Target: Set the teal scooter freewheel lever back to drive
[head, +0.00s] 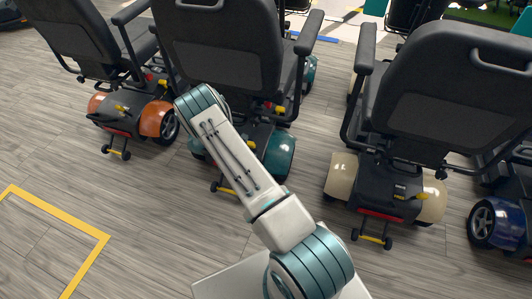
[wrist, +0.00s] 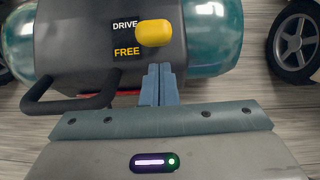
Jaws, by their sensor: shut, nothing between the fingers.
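The teal scooter (head: 279,155) stands in the middle of the head view, its teal rear covers partly hidden by my arm. The wrist view shows its dark rear housing (wrist: 85,45) between teal covers, with a DRIVE/FREE label. Its yellow freewheel lever (wrist: 154,33) sits right of the label, its knob beside DRIVE and slightly below that word's middle. My gripper (wrist: 160,72) is shut and empty, its fingertips just below the lever knob in the picture. A small gap shows between them; depth is hard to tell. In the head view my arm hides lever and gripper.
An orange scooter (head: 157,118) stands to the left, a cream scooter (head: 343,175) to the right, and a blue one (head: 484,222) at the right edge. A black bar (wrist: 70,104) curves left of my fingers. The wooden floor (head: 130,215) at front left is clear.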

